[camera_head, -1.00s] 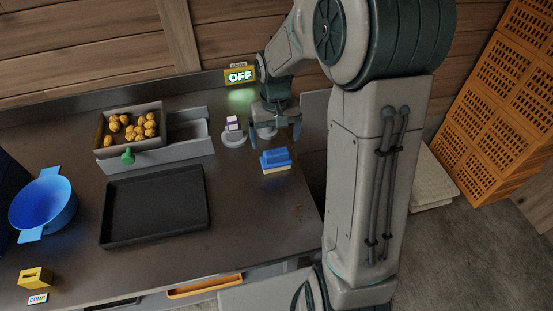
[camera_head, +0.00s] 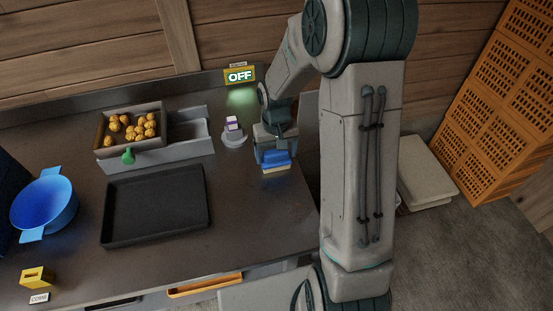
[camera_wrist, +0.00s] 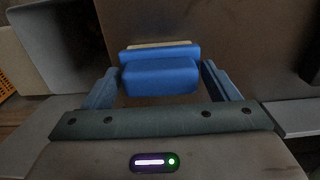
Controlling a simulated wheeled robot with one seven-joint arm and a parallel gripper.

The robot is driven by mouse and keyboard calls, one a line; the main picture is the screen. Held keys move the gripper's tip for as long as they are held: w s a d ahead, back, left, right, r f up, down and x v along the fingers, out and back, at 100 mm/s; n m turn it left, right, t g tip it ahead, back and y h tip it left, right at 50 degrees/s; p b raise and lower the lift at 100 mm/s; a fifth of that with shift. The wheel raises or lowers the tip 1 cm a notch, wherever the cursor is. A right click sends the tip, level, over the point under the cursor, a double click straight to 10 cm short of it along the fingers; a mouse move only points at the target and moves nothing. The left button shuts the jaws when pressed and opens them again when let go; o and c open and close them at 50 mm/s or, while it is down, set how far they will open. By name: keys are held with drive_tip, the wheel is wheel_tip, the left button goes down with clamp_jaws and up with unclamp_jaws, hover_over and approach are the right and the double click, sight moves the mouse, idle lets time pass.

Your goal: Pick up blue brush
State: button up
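The blue brush (camera_head: 277,160) lies on the metal table near its right end, with pale bristles along its front lower edge. It also shows in the wrist view (camera_wrist: 160,75), where its blue handle sits between my two fingers. My gripper (camera_head: 275,152) is right over the brush in the head view. In the wrist view my gripper (camera_wrist: 162,88) is open, with one finger on each side of the handle and a visible gap at the right finger. Contact at the left finger is hard to tell.
A black tray (camera_head: 156,238) lies left of the brush. A small round stand (camera_head: 233,142) with a white-purple item is close behind. An OFF sign (camera_head: 240,75) is at the back.

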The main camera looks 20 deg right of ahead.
sight(276, 151)
drive_tip(key=shift+r, duration=0.1)
drive_tip(key=shift+r, duration=0.45)
wheel_tip(276, 151, up, 3)
drive_tip(key=shift+w+f, duration=0.1)
drive_tip(key=shift+f, duration=0.1)
drive_tip(key=s+d+r+b, duration=0.1)
drive_tip(key=s+d+r, duration=0.2)
drive_tip(key=s+r, duration=0.4)
drive_tip(key=s, duration=0.4)
drive_tip(key=shift+s+r, duration=0.2)
drive_tip(key=shift+s, duration=0.05)
drive_tip(key=shift+d, duration=0.1)
